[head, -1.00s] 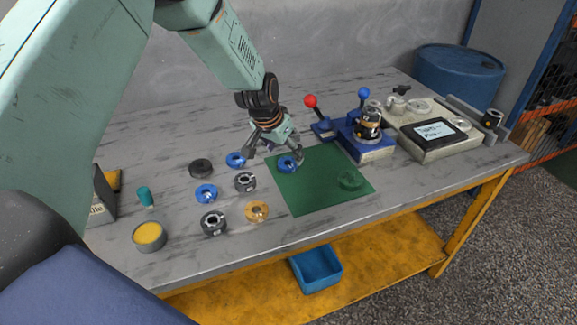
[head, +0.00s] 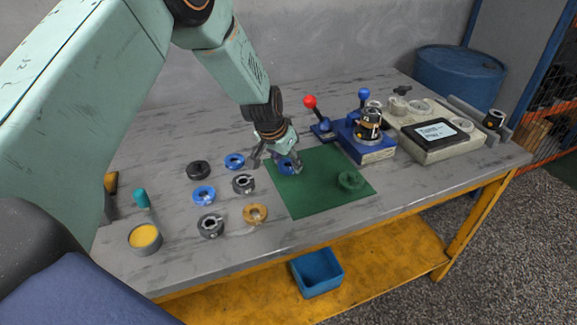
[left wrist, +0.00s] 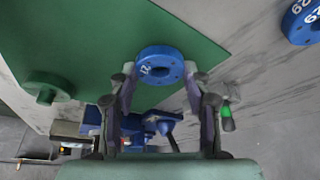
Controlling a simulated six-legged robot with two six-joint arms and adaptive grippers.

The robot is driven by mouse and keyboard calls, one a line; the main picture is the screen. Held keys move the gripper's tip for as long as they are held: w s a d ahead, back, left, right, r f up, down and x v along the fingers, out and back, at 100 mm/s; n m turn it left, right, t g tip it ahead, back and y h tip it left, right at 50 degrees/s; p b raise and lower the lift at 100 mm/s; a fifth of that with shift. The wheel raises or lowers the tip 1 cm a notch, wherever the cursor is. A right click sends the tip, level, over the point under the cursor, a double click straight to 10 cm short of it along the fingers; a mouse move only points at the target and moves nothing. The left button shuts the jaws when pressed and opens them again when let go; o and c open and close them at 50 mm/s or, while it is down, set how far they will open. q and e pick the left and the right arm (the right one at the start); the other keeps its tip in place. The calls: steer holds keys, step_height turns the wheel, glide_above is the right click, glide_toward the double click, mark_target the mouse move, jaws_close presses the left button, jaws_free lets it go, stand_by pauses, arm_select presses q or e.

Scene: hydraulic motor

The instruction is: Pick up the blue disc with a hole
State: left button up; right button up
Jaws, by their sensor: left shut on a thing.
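A blue disc with a hole (head: 286,167) is at the left part of the green mat (head: 312,196). In the left wrist view, the blue disc (left wrist: 160,64) has a white number on its rim and sits between the two fingertips. My left gripper (head: 279,163) is shut on this disc from both sides; it also shows in the left wrist view (left wrist: 159,75). I cannot tell whether the disc still touches the mat. Two more blue discs, one farther back (head: 234,161) and one nearer (head: 203,195), lie left of the mat. My right gripper is out of view.
Dark rings (head: 243,184), an orange ring (head: 255,213) and a yellow-topped tin (head: 145,238) lie on the left of the table. A green ring (head: 350,180) is on the mat. A blue lever fixture (head: 368,150) stands behind the mat's right side.

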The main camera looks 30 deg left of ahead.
arm_select(q)
steer(key=shift+s+a+r, duration=0.1)
steer(key=shift+s+a, duration=0.1)
steer(key=shift+a, duration=0.1)
steer(key=c, duration=0.5)
steer(key=shift+c, duration=0.4)
steer(key=shift+w+d, duration=0.2)
steer(key=shift+r, duration=0.15)
step_height(320, 180, up, 10)
steer(key=p, duration=0.2)
steer(key=shift+a, duration=0.15)
steer(key=shift+s, duration=0.1)
steer(key=shift+r+p, duration=0.7)
steer(key=shift+p, duration=0.25)
steer(key=shift+s+f, duration=0.1)
steer(key=shift+f, duration=0.05)
